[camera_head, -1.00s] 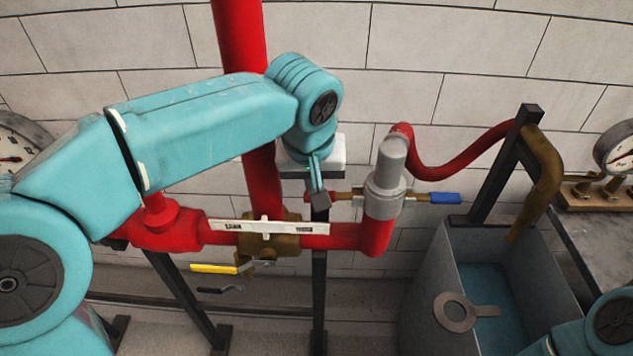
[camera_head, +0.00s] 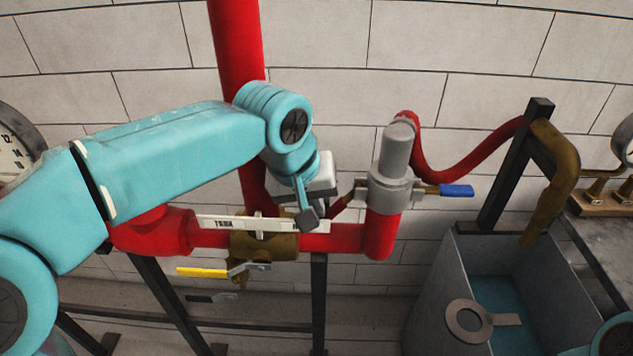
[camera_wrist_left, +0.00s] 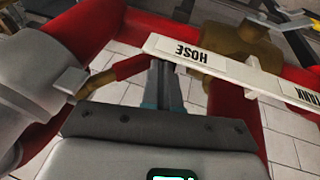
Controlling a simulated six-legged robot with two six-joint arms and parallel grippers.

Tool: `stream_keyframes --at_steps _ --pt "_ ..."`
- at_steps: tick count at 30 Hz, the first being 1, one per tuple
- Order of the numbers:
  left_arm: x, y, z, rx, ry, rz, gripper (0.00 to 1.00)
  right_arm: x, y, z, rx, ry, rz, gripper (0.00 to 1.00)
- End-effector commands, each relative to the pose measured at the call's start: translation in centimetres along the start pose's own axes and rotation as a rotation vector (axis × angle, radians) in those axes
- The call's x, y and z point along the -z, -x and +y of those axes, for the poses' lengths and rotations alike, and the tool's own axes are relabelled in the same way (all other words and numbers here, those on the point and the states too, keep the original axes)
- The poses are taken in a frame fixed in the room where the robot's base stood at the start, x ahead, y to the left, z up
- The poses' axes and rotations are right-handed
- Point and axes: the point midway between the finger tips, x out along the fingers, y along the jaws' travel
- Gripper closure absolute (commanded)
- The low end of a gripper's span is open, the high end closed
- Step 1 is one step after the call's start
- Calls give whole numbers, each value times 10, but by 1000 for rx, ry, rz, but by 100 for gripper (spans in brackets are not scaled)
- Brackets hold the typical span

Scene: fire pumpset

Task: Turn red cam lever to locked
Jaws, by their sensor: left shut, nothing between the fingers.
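The red cam lever (camera_head: 340,207) sticks out left of the grey coupling (camera_head: 390,192) on the upright end of the red pipe. It slopes down to the left, and its outer end is partly behind my left gripper (camera_head: 308,219). In the left wrist view the lever's red grip (camera_wrist_left: 133,67) joins a brass arm, and its end lies right beside my left gripper's fingertips (camera_wrist_left: 164,66). Whether they touch is unclear. The left gripper is shut with nothing held. A blue lever (camera_head: 456,190) points right from the coupling. My right gripper is out of view.
A white label plate (camera_head: 230,224) with HOSE and TANK in the wrist view (camera_wrist_left: 215,62) lies close by the fingers, above a brass valve (camera_head: 275,245). A yellow handle (camera_head: 203,271) hangs below. A grey tank (camera_head: 440,285) stands at right.

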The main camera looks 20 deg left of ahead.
Motion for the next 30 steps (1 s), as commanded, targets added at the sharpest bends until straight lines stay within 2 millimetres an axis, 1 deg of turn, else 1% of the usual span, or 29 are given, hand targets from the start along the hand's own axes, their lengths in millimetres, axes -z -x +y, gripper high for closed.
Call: stream_keyframes --at_steps 1,7,18,30 --pt "-2 -8 -3 -41 17 2 100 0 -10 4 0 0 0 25" --pt "-5 -18 2 -204 65 2 100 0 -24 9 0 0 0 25" --pt "-8 -29 12 -196 57 1 100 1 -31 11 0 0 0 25" --pt "-9 -32 15 -196 58 2 100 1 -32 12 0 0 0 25"
